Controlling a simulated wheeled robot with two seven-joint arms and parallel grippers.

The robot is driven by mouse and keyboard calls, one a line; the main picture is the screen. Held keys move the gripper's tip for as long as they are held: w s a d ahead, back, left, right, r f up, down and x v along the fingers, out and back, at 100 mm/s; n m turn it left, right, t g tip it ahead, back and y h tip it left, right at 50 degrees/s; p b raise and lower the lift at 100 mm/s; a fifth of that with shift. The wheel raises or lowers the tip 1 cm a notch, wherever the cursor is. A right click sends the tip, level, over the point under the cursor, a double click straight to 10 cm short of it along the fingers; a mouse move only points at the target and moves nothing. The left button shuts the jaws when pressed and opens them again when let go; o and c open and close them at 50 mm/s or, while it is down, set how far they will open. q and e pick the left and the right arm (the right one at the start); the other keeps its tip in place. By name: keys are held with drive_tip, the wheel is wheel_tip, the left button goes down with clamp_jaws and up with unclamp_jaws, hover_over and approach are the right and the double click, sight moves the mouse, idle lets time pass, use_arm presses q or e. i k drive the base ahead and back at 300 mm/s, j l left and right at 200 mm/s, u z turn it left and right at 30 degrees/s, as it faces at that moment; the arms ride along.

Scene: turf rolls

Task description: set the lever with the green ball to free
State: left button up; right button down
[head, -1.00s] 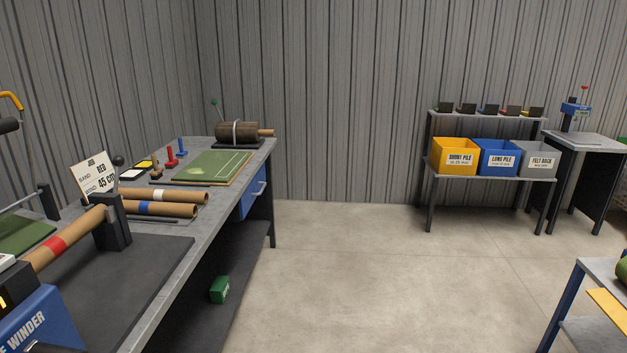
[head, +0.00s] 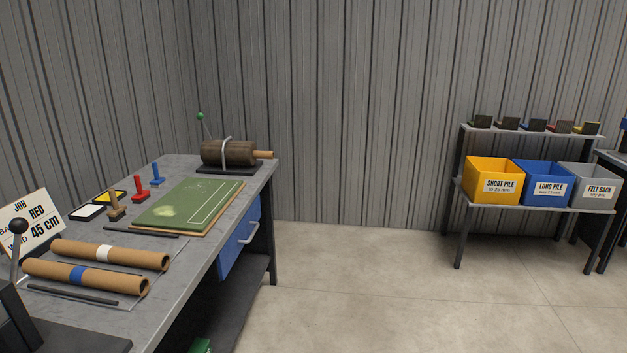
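The lever with the green ball (head: 201,117) stands at the far end of the workbench in the head view. Its thin rod leans a little to the left, with the ball on top. It rises at the left end of a dark brown roll (head: 228,153) on a black base, with a pale metal hoop around the roll. No marking for free is readable from here. Neither of my grippers shows in the view.
The grey workbench (head: 189,238) runs along the left, bearing a green turf board (head: 175,206), cardboard tubes (head: 110,254), stamps, a job card (head: 32,226) and a black-ball lever (head: 18,226). A bin shelf (head: 482,195) stands at right. The floor (head: 370,290) between is clear.

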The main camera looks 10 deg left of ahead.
sight(200, 116)
drive_tip(key=i+l+u, duration=0.1)
drive_tip(key=i+u, duration=0.3)
drive_tip(key=i+l+u, duration=0.25)
drive_tip(key=i+u, duration=0.15)
drive_tip(key=i+l+u, duration=0.8)
drive_tip(key=l+u, duration=0.15)
drive_tip(key=i+l+u, duration=0.15)
drive_tip(key=l+u, duration=0.15)
drive_tip(key=i+l+u, duration=0.1)
drive_tip(key=l+u, duration=0.45)
drive_tip(key=l, duration=0.25)
drive_tip(key=l+u, duration=0.1)
drive_tip(key=l, duration=0.2)
drive_tip(key=i+l+u, duration=0.1)
drive_tip(key=l, duration=0.15)
